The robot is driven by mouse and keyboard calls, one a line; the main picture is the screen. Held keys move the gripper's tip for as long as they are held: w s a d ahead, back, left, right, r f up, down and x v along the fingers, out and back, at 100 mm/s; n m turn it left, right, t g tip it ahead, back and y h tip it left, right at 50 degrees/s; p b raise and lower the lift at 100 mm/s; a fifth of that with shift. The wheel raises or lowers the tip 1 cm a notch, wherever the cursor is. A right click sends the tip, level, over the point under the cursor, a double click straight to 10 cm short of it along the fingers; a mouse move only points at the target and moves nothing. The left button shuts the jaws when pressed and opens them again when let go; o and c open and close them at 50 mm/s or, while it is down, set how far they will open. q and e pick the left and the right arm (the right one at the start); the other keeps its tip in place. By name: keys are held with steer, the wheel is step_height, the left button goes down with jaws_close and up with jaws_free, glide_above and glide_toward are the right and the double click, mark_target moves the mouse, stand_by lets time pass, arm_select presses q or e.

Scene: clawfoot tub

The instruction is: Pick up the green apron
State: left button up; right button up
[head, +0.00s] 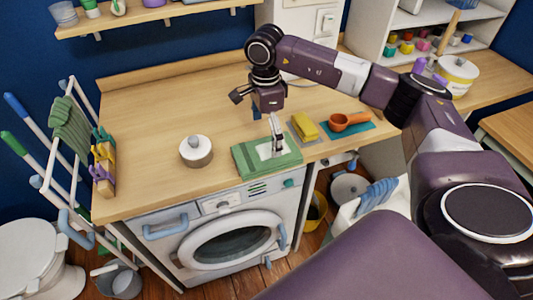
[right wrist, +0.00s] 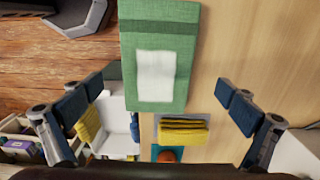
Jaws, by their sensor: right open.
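The green apron (head: 250,163) lies folded flat on the wooden counter near its front edge, above the washing machine. It has a pale rectangular patch on top. In the right wrist view the apron (right wrist: 182,75) fills the upper middle, ahead of the jaws. My right gripper (head: 257,114) is open and empty, above the counter near the apron. In the wrist view its two fingers (right wrist: 157,100) stand wide apart to either side, not touching the apron. My left gripper is not in view.
A yellow cloth (head: 305,127) and an orange scoop (head: 345,122) on a teal mat lie right of the apron. A washing machine (head: 222,242) is below. The back left counter is clear.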

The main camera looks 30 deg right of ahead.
mark_target(266, 151)
steer(key=f+p, duration=0.2)
steer(key=f, duration=0.1)
steer(key=f+p, duration=0.1)
steer(key=f, duration=0.1)
steer(key=shift+s+a+f, duration=0.1)
steer(key=shift+s+f, duration=0.15)
steer(key=shift+s, duration=0.1)
steer(key=shift+w+f, duration=0.1)
steer(key=shift+f, duration=0.45)
steer(key=shift+r, duration=0.1)
steer(key=c, duration=1.4)
